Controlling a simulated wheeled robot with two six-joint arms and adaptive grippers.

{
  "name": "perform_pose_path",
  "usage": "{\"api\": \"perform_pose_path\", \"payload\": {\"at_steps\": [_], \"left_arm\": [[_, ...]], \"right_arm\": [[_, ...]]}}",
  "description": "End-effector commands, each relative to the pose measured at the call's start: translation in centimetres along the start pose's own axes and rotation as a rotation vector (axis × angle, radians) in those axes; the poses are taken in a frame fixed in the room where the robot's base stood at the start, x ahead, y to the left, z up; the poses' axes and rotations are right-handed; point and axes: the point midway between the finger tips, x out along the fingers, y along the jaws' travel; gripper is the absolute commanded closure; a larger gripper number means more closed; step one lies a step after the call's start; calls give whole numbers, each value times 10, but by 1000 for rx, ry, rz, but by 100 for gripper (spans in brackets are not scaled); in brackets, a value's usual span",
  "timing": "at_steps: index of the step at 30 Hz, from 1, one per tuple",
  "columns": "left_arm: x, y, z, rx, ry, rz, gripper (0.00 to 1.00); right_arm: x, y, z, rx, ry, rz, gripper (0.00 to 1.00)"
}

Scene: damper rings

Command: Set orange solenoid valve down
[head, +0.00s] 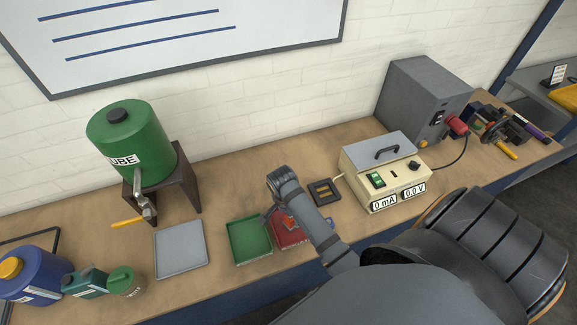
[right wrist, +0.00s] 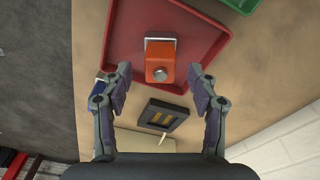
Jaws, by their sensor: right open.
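The orange solenoid valve (right wrist: 160,65) sits in the red tray (right wrist: 118,45), seen from above in the right wrist view. A grey metal bracket and a small stem show on the valve. In the head view only a bit of the valve (head: 289,221) shows, beside my arm, over the red tray (head: 284,237). My right gripper (right wrist: 160,80) is open, its two fingers apart on either side and just short of the valve, touching nothing that I can see. In the head view the right gripper (head: 277,212) is over the red tray, partly hidden by its own wrist. My left gripper is not in view.
A green tray (head: 249,240) stands left of the red one, and a grey tray (head: 181,250) farther left. A black block with contacts (head: 324,191) and a meter box (head: 384,172) stand to the right. A green lube tank (head: 131,143) and several bottles stand at left.

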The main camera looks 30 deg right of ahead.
Motion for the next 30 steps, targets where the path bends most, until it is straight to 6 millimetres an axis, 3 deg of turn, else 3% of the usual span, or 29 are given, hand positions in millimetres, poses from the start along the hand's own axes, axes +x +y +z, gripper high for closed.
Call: {"api": "perform_pose_path", "payload": {"at_steps": [6, 12, 28, 30], "left_arm": [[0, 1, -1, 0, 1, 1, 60], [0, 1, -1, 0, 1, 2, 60], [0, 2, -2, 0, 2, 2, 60], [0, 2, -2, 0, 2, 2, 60]], "right_arm": [[-55, -2, 0, 1, 0, -6, 40], [-84, -1, 0, 0, -1, -3, 40], [-90, 0, 0, 0, 0, -1, 40], [-90, 0, 0, 0, 0, -1, 50]]}}
